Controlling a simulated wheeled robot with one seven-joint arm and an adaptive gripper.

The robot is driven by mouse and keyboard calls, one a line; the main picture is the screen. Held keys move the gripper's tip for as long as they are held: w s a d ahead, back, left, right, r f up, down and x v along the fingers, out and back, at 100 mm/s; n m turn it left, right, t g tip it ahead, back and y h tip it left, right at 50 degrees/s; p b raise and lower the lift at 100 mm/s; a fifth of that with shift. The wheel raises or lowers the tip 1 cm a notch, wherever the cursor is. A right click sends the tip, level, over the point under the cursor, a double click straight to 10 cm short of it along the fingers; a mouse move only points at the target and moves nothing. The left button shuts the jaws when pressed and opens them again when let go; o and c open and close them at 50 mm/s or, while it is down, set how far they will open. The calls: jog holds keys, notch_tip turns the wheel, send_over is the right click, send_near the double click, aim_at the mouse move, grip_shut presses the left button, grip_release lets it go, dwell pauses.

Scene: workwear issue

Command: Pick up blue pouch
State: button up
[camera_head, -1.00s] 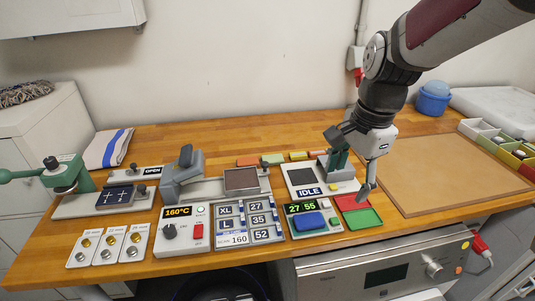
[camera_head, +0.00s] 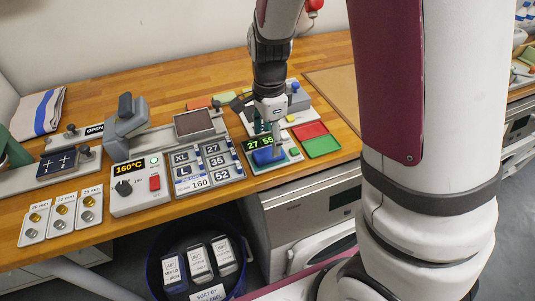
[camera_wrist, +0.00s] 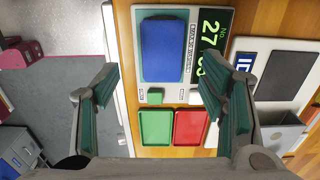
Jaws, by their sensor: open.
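The blue pouch (camera_head: 266,156) lies flat on the small grey unit with the green-digit display. In the wrist view the blue pouch (camera_wrist: 165,49) is a rounded rectangle, seen whole, towards the top of the picture. My gripper (camera_head: 275,143) points down over that unit, close to the pouch. In the wrist view my gripper (camera_wrist: 158,92) is open and empty, its green-padded fingers apart on either side of the pouch's width. The pouch lies further up the picture than the fingertips. I cannot tell the exact height between them.
A green tray (camera_wrist: 155,127) and a red tray (camera_wrist: 189,128) lie beside the display unit (camera_head: 251,169). The panel of numbered tiles (camera_head: 209,183) is to its left, and a grey press (camera_head: 122,125) is further left. A bin with labelled packs (camera_head: 155,265) stands below the table edge.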

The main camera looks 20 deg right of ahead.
aim_at(268, 153)
notch_tip(268, 153, down, 5)
jog(key=shift+w+f, duration=0.15)
jog(key=c, duration=1.3)
jog(key=shift+c, duration=0.2)
jog(key=shift+r, duration=0.45)
notch_tip(268, 153, up, 3)
jog(key=shift+r, duration=0.1)
jog(key=s+a+p, duration=0.1)
jog(key=s+p, duration=0.1)
jog(key=s, duration=0.5)
jog(key=s+a+r+p, duration=0.1)
jog(key=s+a+p, duration=0.1)
jog(key=s, duration=0.6)
jog(key=shift+s+a+p, duration=0.3)
jog(key=shift+p, duration=0.5)
